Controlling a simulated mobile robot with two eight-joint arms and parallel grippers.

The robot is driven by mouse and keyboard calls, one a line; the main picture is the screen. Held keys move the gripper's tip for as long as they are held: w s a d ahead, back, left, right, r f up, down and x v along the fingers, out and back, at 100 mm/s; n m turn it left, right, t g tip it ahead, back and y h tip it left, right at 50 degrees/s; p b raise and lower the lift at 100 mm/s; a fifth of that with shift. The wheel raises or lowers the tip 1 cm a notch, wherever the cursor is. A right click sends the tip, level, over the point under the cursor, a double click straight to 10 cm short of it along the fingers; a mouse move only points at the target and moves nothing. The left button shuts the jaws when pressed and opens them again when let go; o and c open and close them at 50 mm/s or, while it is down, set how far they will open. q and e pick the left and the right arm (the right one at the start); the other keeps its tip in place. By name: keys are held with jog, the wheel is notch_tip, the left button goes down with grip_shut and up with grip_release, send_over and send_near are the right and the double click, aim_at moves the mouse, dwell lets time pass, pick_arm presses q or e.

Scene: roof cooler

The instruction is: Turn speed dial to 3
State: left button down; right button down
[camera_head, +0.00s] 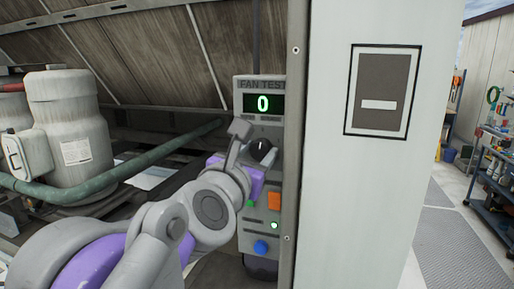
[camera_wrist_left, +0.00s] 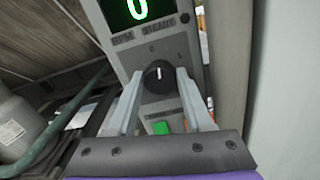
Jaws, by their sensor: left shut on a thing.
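The black speed dial (camera_head: 262,146) is on the front of the grey FAN TEST panel (camera_head: 261,84). Above it, the display (camera_head: 263,103) shows a green 0. In the left wrist view the dial (camera_wrist_left: 157,73) has a white pointer line aimed roughly up, between the fingers. My left gripper (camera_wrist_left: 159,80) is shut on the dial, one finger at each side of it. In the head view the left gripper (camera_head: 248,142) covers part of the panel's left side. My right gripper is not in view.
An orange button (camera_head: 274,202), a lit green lamp (camera_head: 274,225) and a blue knob (camera_head: 261,247) lie lower on the panel. Grey tanks and a green pipe (camera_head: 120,175) are at the left.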

pick_arm(q)
jog(key=m, duration=0.2)
jog(key=shift+r+m+p, duration=0.1)
jog(key=shift+m+p, duration=0.3)
jog(key=m, duration=0.3)
jog(key=shift+d+m, duration=0.1)
jog(key=shift+m, duration=0.2)
jog(key=m, duration=0.4)
jog(key=shift+f+m, duration=0.2)
jog(key=shift+m, duration=0.1)
jog(key=m, duration=0.4)
jog(key=shift+f+b, duration=0.1)
jog(key=shift+b, duration=0.2)
jog(key=m, duration=0.5)
jog(key=shift+f, duration=0.1)
jog(key=m+b, duration=0.1)
jog(key=m, duration=0.3)
jog(key=shift+m, duration=0.3)
jog(key=m, duration=0.4)
jog(key=shift+f, duration=0.1)
jog(key=shift+m, duration=2.5)
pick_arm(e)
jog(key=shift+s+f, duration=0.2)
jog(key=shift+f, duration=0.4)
